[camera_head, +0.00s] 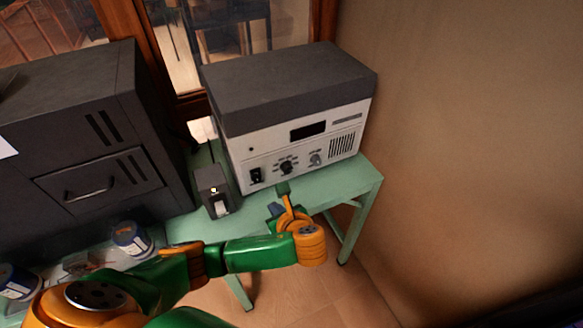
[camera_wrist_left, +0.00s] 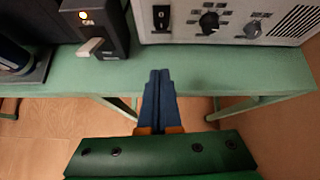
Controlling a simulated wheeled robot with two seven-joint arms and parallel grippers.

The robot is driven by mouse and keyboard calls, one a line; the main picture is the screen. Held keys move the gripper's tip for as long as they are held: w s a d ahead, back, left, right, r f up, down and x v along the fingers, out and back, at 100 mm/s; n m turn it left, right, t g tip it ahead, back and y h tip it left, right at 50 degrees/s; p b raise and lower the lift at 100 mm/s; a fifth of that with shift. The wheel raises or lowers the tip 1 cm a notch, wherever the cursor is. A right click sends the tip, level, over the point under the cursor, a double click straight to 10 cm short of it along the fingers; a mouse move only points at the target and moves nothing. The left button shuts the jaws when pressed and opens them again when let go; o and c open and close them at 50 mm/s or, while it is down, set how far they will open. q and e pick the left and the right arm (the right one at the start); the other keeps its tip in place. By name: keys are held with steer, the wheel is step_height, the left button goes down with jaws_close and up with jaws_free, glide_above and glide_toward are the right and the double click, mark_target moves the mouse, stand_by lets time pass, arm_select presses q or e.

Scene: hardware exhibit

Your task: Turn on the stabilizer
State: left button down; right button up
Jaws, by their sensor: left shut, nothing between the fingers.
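A large white device with a dark grey top (camera_head: 290,90) stands on the green table; it may be the stabilizer. Its front panel has a black rocker switch (camera_head: 256,175), two knobs and a dark display. The switch also shows in the left wrist view (camera_wrist_left: 161,17). Left of it stands a small black box (camera_head: 212,188) with a lit yellow lamp and a pale lever (camera_wrist_left: 90,47). My left gripper (camera_head: 275,209) is shut and empty near the table's front edge, before the panel and apart from it. Its blue fingers (camera_wrist_left: 160,75) point toward the panel. My right gripper is out of view.
A dark cabinet (camera_head: 85,150) with a handle stands at the left. Blue-and-white cans (camera_head: 132,238) stand at its front. The green table (camera_head: 345,180) has a bare strip before the device. A plain wall is at the right.

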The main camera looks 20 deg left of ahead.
arm_select(q)
step_height(320, 180, up, 2)
steer(key=w+m, duration=0.1)
steer(key=b, duration=0.6)
glide_toward(258, 181)
steer(key=shift+y, duration=0.3)
steer(key=x, duration=0.6)
steer(key=shift+w+f, duration=0.1)
steer(key=shift+f, duration=0.25)
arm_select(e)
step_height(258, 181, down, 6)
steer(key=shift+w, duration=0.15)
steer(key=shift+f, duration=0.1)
